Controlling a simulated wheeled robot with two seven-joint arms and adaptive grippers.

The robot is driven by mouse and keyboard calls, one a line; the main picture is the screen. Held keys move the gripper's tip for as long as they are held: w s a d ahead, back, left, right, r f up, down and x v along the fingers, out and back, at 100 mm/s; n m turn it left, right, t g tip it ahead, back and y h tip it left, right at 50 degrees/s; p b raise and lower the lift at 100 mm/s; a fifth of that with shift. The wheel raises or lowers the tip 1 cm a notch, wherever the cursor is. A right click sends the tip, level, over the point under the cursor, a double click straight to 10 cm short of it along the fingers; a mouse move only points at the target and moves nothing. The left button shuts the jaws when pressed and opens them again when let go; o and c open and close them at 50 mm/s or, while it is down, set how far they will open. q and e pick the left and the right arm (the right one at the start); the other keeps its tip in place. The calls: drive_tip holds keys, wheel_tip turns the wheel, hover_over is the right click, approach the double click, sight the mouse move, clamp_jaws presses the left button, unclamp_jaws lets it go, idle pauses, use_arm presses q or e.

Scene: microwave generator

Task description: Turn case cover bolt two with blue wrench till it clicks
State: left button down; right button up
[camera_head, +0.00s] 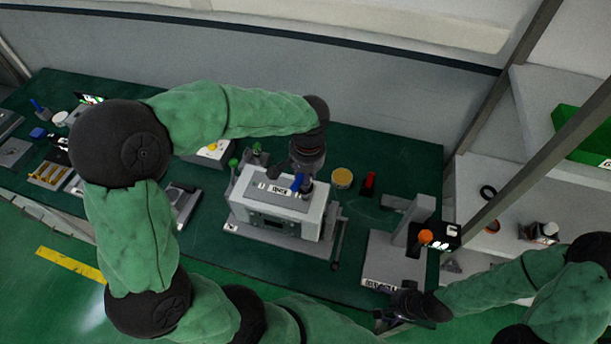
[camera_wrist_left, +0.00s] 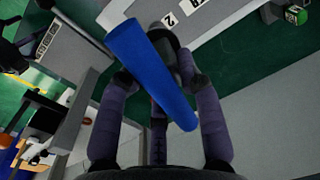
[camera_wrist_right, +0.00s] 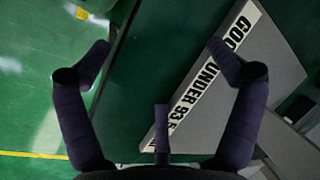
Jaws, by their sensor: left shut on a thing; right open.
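The blue wrench (camera_head: 298,182) stands over the right part of the top of a grey box-shaped case (camera_head: 262,214). My left gripper (camera_head: 304,170) is shut on it from above. In the left wrist view the wrench's thick blue handle (camera_wrist_left: 150,70) crosses between the fingers of my left gripper (camera_wrist_left: 160,82). The bolt under the wrench and the wrench's lower end are hidden. My right gripper (camera_head: 388,318) is open and empty at the table's front edge; its spread fingers show in the right wrist view (camera_wrist_right: 158,50).
A grey fixture with a labelled base (camera_head: 385,262) stands right of the case, near my right gripper. A yellow-topped round container (camera_head: 342,178) and a red part (camera_head: 369,184) lie behind it. Several trays and tools fill the left of the green table (camera_head: 410,150).

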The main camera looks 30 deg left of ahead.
use_arm(q)
drive_tip(key=shift+f+m+p, duration=0.1)
drive_tip(key=shift+m+p, duration=0.3)
drive_tip(key=shift+m, duration=0.7)
use_arm(e)
drive_tip(key=shift+s+a+r+g, duration=0.15)
drive_tip(key=shift+s, duration=0.3)
drive_tip(key=shift+s+a+r+g, duration=0.1)
drive_tip(key=shift+s+a+g, duration=0.05)
drive_tip(key=shift+s, duration=0.3)
use_arm(q)
drive_tip(key=shift+w+a+m, duration=0.15)
drive_tip(key=shift+a+m, duration=0.05)
drive_tip(key=shift+m, duration=0.8)
use_arm(e)
drive_tip(key=shift+s+a+r, duration=0.1)
drive_tip(key=shift+s+r, duration=0.05)
drive_tip(key=shift+r, duration=0.1)
